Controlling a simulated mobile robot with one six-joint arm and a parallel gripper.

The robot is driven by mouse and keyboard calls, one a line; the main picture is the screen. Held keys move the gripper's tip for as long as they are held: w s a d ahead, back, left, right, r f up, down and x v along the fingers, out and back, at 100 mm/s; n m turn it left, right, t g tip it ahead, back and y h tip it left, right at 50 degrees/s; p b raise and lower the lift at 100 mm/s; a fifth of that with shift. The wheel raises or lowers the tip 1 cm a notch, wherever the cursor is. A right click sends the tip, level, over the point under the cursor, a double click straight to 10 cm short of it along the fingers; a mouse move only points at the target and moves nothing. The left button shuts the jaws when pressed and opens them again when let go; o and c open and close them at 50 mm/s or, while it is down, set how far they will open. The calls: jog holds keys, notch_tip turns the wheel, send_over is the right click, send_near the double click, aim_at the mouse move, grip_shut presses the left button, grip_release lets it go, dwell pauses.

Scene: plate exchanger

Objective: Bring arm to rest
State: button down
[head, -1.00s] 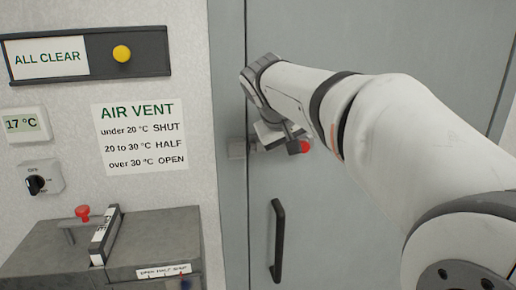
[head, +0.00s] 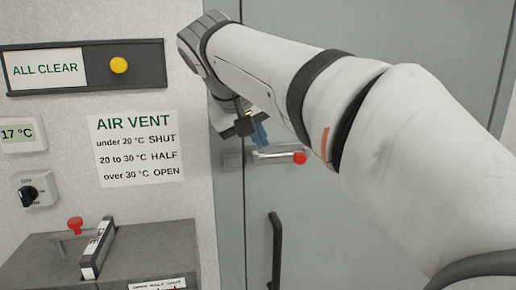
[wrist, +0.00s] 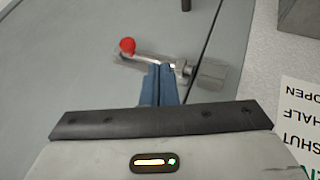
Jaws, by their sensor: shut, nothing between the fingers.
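My arm reaches in from the right in the head view, in front of the grey door. My gripper (head: 259,135) shows blue fingers just above the door latch (head: 270,154), a metal bar with a red knob (head: 300,158). In the wrist view the fingers of my gripper (wrist: 159,68) are together with nothing between them. The latch bar (wrist: 148,60) and its red knob (wrist: 127,45) lie just beyond the fingertips. I cannot tell whether the fingers touch the latch.
A black door handle (head: 276,250) is below the latch. On the left wall are an "ALL CLEAR" panel (head: 150,80) with a yellow button (head: 119,65), an air vent sign (head: 140,172), a 17 °C display (head: 18,134) and a black dial (head: 28,196). A grey box (head: 150,250) stands below.

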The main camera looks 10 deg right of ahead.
jog(key=shift+s+a+r, duration=0.1)
jog(key=shift+r, duration=0.05)
jog(key=s+d+f+g+y, duration=0.1)
jog(key=s+f, duration=0.4)
jog(key=f, duration=0.5)
jog(key=s+d+f+g+y, duration=0.1)
jog(key=s+d+f+y, duration=0.1)
jog(key=s+f, duration=0.4)
jog(key=s+d+f+y, duration=0.2)
jog(key=s+f, duration=0.4)
jog(key=f, duration=0.9)
jog(key=shift+d+m+g, duration=0.25)
jog(key=shift+m+g, duration=0.15)
jog(key=shift+f, duration=0.1)
jog(key=c, duration=2.1)
grip_release()
jog(key=shift+c, duration=0.2)
